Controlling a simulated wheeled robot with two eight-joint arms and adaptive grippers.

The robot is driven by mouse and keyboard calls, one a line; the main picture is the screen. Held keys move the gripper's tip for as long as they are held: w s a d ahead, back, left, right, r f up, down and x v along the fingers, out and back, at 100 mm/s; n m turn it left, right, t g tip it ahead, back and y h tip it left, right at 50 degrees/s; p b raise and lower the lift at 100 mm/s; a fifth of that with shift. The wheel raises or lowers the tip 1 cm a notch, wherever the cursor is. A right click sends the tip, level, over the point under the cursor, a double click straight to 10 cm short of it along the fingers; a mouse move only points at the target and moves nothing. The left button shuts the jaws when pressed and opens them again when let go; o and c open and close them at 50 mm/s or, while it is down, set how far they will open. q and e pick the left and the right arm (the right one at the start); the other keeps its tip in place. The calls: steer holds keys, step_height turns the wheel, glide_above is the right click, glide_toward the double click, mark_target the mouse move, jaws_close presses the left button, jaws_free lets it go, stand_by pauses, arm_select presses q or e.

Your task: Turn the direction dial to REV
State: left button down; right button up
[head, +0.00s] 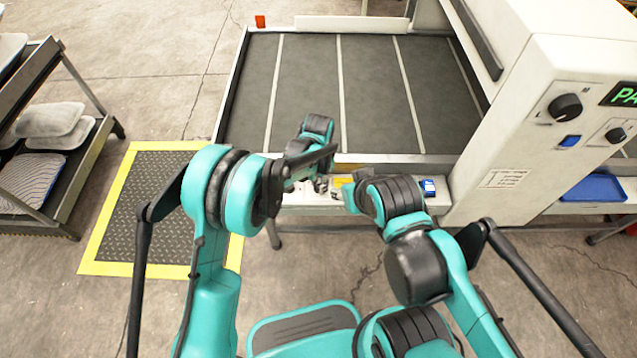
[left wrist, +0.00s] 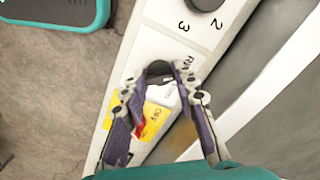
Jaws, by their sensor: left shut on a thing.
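The direction dial (left wrist: 158,70) is a dark round knob on the white control strip (left wrist: 160,45) in the left wrist view. My left gripper (left wrist: 160,88) is shut on it, one finger on each side. A label starting with R stands right beside the knob, partly hidden. Where the dial's pointer stands cannot be told. In the head view my left gripper (head: 322,184) is at the strip (head: 440,196) along the table's front edge, and the dial is hidden there. My right forearm reaches the strip from the right, but its gripper fingers do not show.
Another dark knob (left wrist: 205,3) with numbers 2 and 3 is on the same strip. The dark slatted table (head: 310,80) is empty. A white machine cabinet (head: 510,130) stands right, a rack (head: 62,185) left.

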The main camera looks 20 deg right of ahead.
mark_target(318, 185)
arm_select(q)
steer(key=shift+n, duration=0.3)
steer(key=c, duration=1.2)
jaws_free()
steer(key=shift+o, duration=0.2)
step_height(318, 185, up, 12)
